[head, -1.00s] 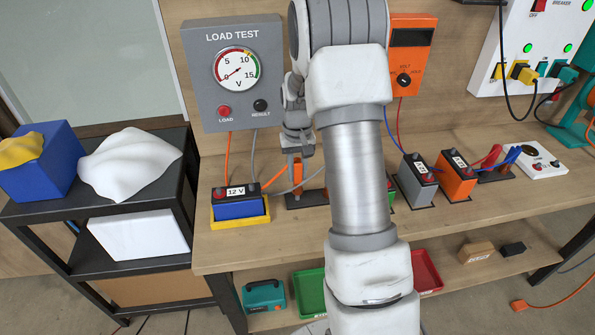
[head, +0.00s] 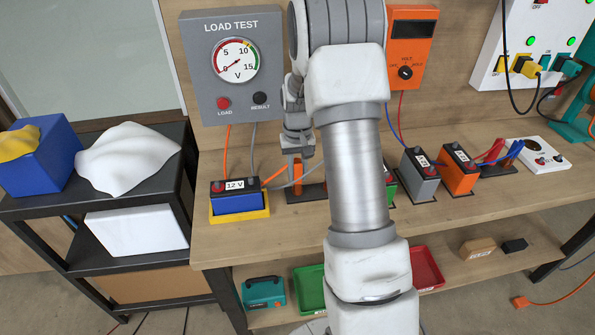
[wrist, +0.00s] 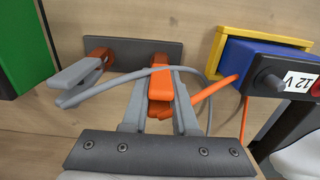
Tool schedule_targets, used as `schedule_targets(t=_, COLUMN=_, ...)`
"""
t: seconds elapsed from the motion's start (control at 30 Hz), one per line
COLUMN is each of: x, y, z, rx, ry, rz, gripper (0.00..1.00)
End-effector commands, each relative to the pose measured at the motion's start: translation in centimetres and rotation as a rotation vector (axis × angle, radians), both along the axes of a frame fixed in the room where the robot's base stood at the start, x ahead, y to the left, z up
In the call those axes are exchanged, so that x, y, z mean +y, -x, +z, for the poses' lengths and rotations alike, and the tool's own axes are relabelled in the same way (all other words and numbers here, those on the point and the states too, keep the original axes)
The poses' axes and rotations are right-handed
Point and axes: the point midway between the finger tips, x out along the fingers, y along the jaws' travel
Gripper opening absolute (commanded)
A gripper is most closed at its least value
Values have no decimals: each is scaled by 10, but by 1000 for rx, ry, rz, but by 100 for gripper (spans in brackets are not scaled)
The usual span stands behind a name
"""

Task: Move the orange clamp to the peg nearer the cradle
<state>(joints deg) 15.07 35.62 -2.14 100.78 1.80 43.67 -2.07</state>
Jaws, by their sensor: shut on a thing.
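The orange clamp (wrist: 160,88) is between the two fingers of my gripper (wrist: 160,112) in the wrist view, and my gripper is shut on it. Its far end overlaps the dark peg plate (wrist: 135,54), at the end nearer the cradle. I cannot tell whether it is seated on a peg there. In the head view the clamp (head: 297,177) is upright below my gripper (head: 301,150). A grey clamp (wrist: 80,74) sits at the plate's other end, by an orange-brown piece. The yellow cradle (wrist: 216,52) holds a blue 12 V battery (wrist: 252,66).
An orange cable (wrist: 215,93) and a grey cable run close to the fingers. The load test panel (head: 193,70) stands behind. A grey battery (head: 417,180) and an orange battery (head: 458,172) stand right of my arm. My arm hides the bench's middle.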

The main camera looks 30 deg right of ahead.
Motion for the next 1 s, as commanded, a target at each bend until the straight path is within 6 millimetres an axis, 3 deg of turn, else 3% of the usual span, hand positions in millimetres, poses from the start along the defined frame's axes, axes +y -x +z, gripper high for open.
schedule_targets(t=0.17, x=0, y=0, z=-5, rx=0, ry=0, rz=0, gripper=0)
schedule_targets(t=0.2, x=0, y=0, z=-4, rx=0, ry=0, rz=0, gripper=32)
schedule_targets(t=0.37, x=0, y=0, z=-4, rx=0, ry=0, rz=0, gripper=61)
schedule_targets(t=0.77, x=0, y=0, z=3, rx=-2, ry=1, rz=0, gripper=62)
schedule_targets(t=1.0, x=-1, y=-1, z=48, rx=-7, ry=2, rz=0, gripper=62)
